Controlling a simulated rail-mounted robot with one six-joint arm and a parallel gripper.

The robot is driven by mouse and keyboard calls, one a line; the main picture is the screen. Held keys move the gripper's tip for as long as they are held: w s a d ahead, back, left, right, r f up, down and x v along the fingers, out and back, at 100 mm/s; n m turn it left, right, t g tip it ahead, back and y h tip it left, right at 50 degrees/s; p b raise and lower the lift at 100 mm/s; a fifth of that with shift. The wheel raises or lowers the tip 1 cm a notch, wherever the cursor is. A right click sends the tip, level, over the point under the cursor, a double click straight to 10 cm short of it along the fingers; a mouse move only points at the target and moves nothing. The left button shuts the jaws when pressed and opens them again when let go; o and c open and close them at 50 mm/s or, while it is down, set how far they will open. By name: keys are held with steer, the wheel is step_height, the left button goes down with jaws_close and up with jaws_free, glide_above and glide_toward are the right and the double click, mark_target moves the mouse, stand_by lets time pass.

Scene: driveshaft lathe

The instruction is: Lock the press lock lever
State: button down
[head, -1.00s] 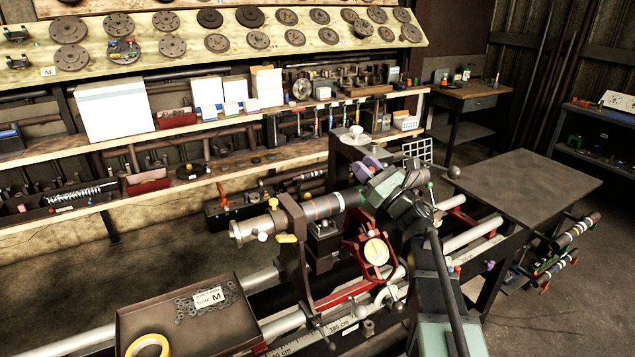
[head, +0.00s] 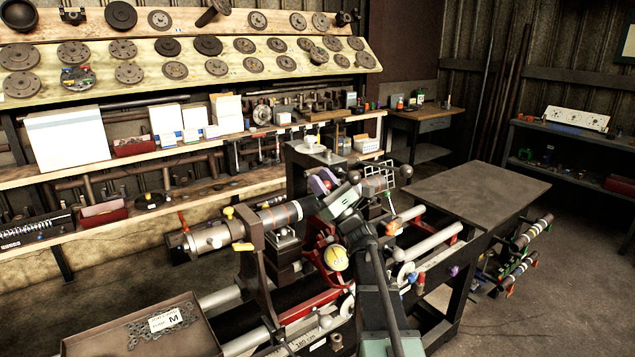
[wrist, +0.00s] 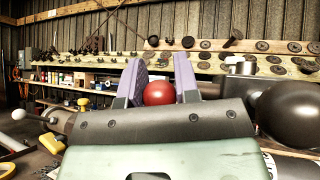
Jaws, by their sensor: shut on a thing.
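In the wrist view my gripper (wrist: 160,88) has its two purple fingers on either side of a red ball knob (wrist: 159,93). The fingers are shut on the knob. The lever's stem is hidden behind the gripper body, so I cannot tell its angle or whether it is locked. In the head view the purple fingers of my gripper (head: 324,182) are at the machine, near the right end of the horizontal shaft (head: 272,217). My wrist and arm cover much of that area, and the red knob is not clear there.
A yellow-faced dial gauge (head: 336,258) on a red bracket sits just below my gripper. A grey tray (head: 100,345) of small parts is at the lower left. A bare dark table (head: 480,185) is at the right. Loaded shelves (head: 110,175) line the back.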

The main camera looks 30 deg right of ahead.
steer(key=c, duration=0.9)
jaws_free()
steer(key=shift+o, duration=0.2)
steer(key=shift+f, duration=0.1)
steer(key=b+v, duration=0.8)
steer(key=v, duration=0.2)
steer(key=shift+s+f, duration=0.25)
steer(key=shift+f, duration=0.05)
steer(key=shift+d, duration=0.15)
